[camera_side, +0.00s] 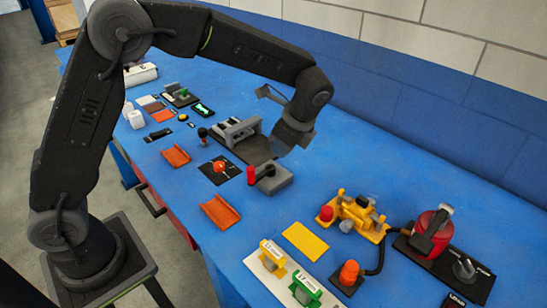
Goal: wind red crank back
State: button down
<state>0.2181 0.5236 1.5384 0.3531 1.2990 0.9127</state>
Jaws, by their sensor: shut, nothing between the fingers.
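A red upright handle (251,175) stands at the left end of a grey block (273,180) near the middle of the blue bench; it looks like the red crank, but its arm is too small to make out. My gripper (283,146) points down above and behind the grey block, apart from the red handle. It is shut and empty. Its fingertips are small and dark against the bench, and the exact gap to the block cannot be told.
A grey vise-like fixture (236,131) stands just left of my gripper. A red-knobbed lever (219,167) sits on a black plate nearby. A yellow machine (358,214) and a red drum (433,234) stand at right. Orange trays (220,212) lie in front.

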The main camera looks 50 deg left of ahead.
aim_at(252, 175)
jog(key=s+d+f+m+t+y, duration=0.3)
jog(key=s+d+f+m+y, duration=0.2)
jog(key=d+f+y, duration=0.4)
jog(key=shift+y, duration=0.6)
jog(key=x, duration=0.4)
jog(key=r+x, duration=0.1)
jog(key=x, duration=0.8)
jog(key=shift+w+a+r, duration=0.15)
jog(key=shift+a+r, duration=0.1)
jog(key=shift+a, duration=0.65)
